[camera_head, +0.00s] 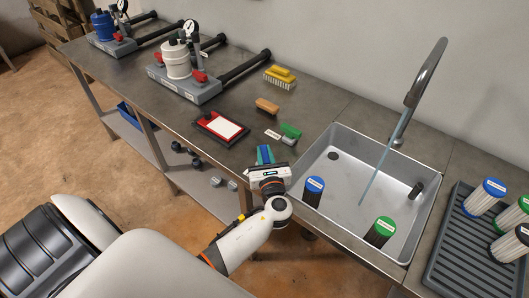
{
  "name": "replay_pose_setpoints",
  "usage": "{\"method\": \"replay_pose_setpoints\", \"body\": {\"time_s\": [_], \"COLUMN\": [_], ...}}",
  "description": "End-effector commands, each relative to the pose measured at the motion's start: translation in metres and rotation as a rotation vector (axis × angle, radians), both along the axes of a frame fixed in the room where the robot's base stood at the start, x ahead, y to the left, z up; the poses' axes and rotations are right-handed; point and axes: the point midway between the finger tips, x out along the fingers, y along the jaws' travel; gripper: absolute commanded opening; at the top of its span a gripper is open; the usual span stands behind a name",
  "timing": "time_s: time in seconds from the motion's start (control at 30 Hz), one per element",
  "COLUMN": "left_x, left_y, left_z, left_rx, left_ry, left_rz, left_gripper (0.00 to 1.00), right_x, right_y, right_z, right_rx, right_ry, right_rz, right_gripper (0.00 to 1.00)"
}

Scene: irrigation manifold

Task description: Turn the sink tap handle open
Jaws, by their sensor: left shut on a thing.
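The tall grey tap (428,72) stands at the back of the sink (342,185). A thin pale blue stream (380,170) runs from its spout down into the basin. I cannot make out the tap handle clearly; the tap's base (397,141) is small in view. My left gripper (265,156) is left of the sink's left rim, over the counter's front edge, well apart from the tap. It is shut on a small blue-and-green item (264,153), partly hidden by the gripper. My right gripper is not in view.
A blue-capped filter (313,191) and a green-capped filter (380,232) stand in the sink. A ribbed rack (456,240) with several filters is at right. Brushes (280,76), a green item (291,131) and a red-framed tray (221,129) lie left of the sink.

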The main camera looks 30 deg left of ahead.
Motion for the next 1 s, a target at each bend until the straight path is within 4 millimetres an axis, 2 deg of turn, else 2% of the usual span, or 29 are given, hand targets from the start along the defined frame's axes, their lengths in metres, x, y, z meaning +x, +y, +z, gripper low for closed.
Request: {"method": "replay_pose_setpoints", "body": {"time_s": [0.6,1.0], "left_x": [0.002,0.001], "left_y": [0.0,0.001], "left_z": [0.0,0.0], "left_rx": [-0.001,0.0], "left_ry": [-0.003,-0.004], "left_rz": [0.545,0.719], "left_gripper": [0.0,0.0], "right_x": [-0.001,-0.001], "right_y": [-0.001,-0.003], "right_z": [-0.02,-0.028], "right_rx": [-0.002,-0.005], "right_ry": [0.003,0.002], "right_rz": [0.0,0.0], "right_gripper": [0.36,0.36]}}
